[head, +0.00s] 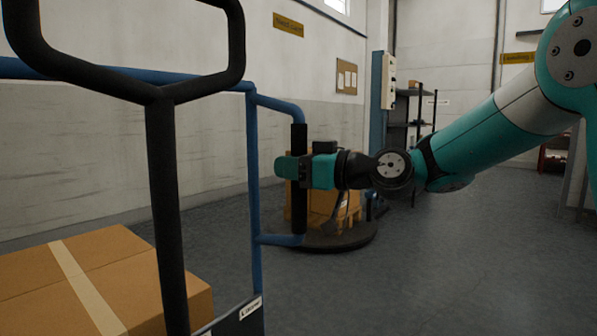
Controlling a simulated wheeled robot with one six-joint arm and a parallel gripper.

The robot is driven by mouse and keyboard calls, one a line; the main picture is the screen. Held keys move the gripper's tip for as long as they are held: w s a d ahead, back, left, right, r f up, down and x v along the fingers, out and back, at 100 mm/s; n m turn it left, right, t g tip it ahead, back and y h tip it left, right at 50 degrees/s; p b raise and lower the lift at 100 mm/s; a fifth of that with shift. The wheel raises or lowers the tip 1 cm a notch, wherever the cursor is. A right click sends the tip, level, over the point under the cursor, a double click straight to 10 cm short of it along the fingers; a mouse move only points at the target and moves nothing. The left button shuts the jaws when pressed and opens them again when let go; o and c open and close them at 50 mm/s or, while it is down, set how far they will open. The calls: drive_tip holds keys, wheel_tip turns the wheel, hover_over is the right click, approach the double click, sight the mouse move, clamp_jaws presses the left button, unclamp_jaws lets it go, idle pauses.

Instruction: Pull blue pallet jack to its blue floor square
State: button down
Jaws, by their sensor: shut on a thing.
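The blue pallet jack (254,190) fills the left of the head view, close to me. It has a blue tube frame with an upright black grip (299,215) on its right side. A black loop handle on a black shaft (165,200) stands in front. My gripper (297,168) comes in from the right and is shut around the upright black grip. The fingertips partly hide the grip's middle. A taped cardboard box (105,270) sits low behind the shaft. No blue floor square shows in this view.
A shelf rack (410,125) and a blue column stand at the back. A pale wall runs along the left. Grey floor (450,260) is open on the right.

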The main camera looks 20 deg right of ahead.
drive_tip(key=shift+s, duration=0.2)
drive_tip(key=c, duration=0.8)
unclamp_jaws()
drive_tip(key=shift+d, duration=0.1)
